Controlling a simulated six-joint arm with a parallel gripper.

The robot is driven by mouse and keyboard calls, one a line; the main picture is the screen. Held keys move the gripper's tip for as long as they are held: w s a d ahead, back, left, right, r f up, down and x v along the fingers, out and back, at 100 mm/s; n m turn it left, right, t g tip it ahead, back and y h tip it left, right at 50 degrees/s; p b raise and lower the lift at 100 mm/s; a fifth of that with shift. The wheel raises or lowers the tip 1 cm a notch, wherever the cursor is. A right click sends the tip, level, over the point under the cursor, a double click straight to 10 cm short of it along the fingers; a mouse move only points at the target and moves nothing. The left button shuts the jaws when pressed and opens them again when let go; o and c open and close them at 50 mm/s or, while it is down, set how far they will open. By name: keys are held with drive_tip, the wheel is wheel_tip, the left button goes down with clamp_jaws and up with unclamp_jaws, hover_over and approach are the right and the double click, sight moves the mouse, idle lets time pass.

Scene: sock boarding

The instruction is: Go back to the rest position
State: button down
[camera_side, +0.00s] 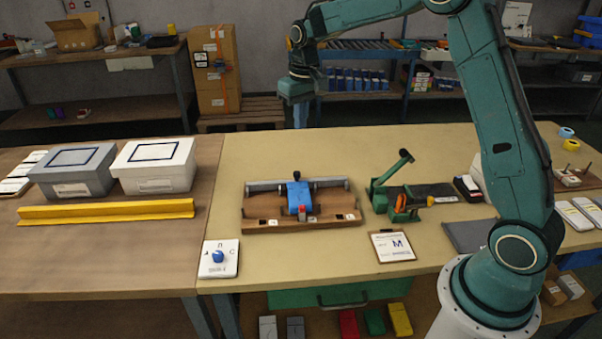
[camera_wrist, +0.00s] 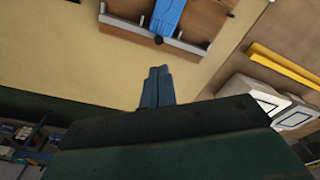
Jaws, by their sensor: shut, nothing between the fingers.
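My gripper (camera_side: 301,122) hangs high above the far edge of the tan table in the side view, well clear of everything on it. In the wrist view my gripper (camera_wrist: 158,75) has its two fingers together, with nothing held between them. A blue sock-like piece (camera_side: 297,196) lies on the wooden fixture (camera_side: 335,213) in the middle of the table. In the wrist view the blue piece (camera_wrist: 168,17) and part of the wooden fixture (camera_wrist: 209,29) show at the top edge.
Two lidded boxes, grey (camera_side: 70,188) and white (camera_side: 160,180), stand on the left table behind a yellow bar (camera_side: 107,211). A green lever device (camera_side: 394,190) and a clipboard card (camera_side: 392,246) are right of the fixture. A white card (camera_side: 219,259) lies front left.

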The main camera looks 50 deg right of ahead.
drive_tip(key=s+a+r+n+t, duration=0.1)
drive_tip(key=s+a+r, duration=0.2)
drive_tip(key=s+r, duration=0.4)
drive_tip(key=s+a+r+t, duration=0.1)
drive_tip(key=s+a+r, duration=0.3)
drive_tip(key=s, duration=0.6)
drive_tip(key=s+a+f+n+t, duration=0.1)
drive_tip(key=s+a+f+t, duration=0.1)
drive_tip(key=s, duration=1.4)
drive_tip(key=shift+a+t, duration=0.3)
drive_tip(key=shift+w+n, duration=0.2)
drive_tip(key=shift+n, duration=0.1)
